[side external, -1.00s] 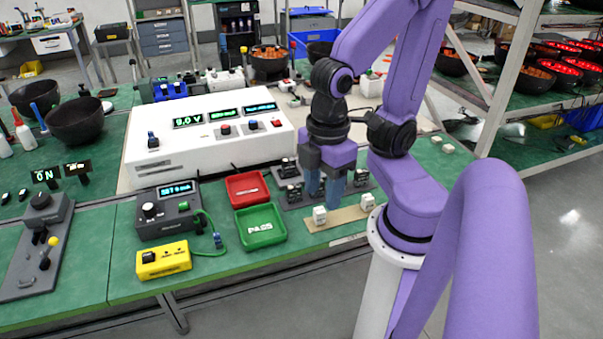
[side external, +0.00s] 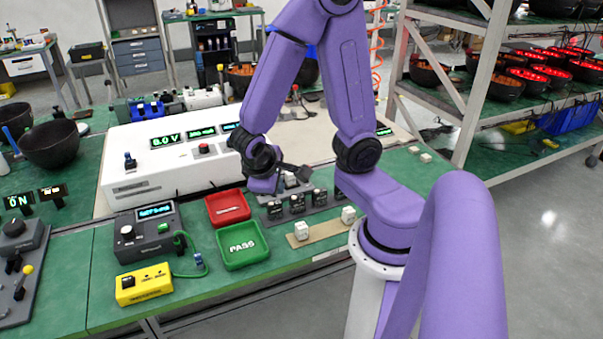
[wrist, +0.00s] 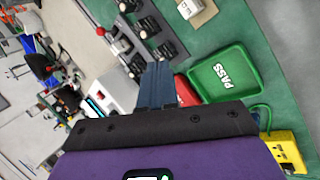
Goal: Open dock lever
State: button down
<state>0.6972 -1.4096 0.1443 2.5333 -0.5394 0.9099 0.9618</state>
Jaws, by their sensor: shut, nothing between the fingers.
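Several small black docks stand in a row on a grey strip (side external: 262,222); one dock shows in the side view (side external: 297,204), and another in the wrist view (wrist: 150,27). A red-tipped lever (wrist: 101,32) sticks out beside the row in the wrist view; I cannot tell its exact position. My gripper (wrist: 158,68) is shut and empty, its blue-grey fingers together and pointing toward the dock row, apart from the red tip. In the side view my gripper is near the docks' back side, and its fingertips are hard to make out.
The green PASS tray (side external: 242,245) and red tray (side external: 228,207) lie left of the docks. White cubes (side external: 301,230) sit on a tan strip in front. A white instrument box (side external: 150,170), a dark meter (side external: 148,236) and a yellow box (side external: 144,284) stand farther left.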

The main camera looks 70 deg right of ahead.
jog(key=w+d+f+m+g+h, duration=0.1)
jog(key=w+d+f+m+h, duration=0.1)
jog(key=d+m, duration=0.4)
jog(key=shift+w+d+f+g+h, duration=0.15)
jog(key=shift+d+f+g+h, duration=0.15)
jog(key=shift+d+f+h, duration=0.55)
jog(key=shift+d, duration=0.15)
jog(key=shift+d, duration=0.1)
jog(key=x, duration=1)
jog(key=shift+f, duration=0.25)
jog(key=shift+d+r, duration=0.15)
jog(key=shift+d, duration=0.45)
jog(key=shift+d+r, duration=0.15)
jog(key=shift+d, duration=0.4)
jog(key=shift+d+r, duration=0.1)
jog(key=shift+d, duration=0.55)
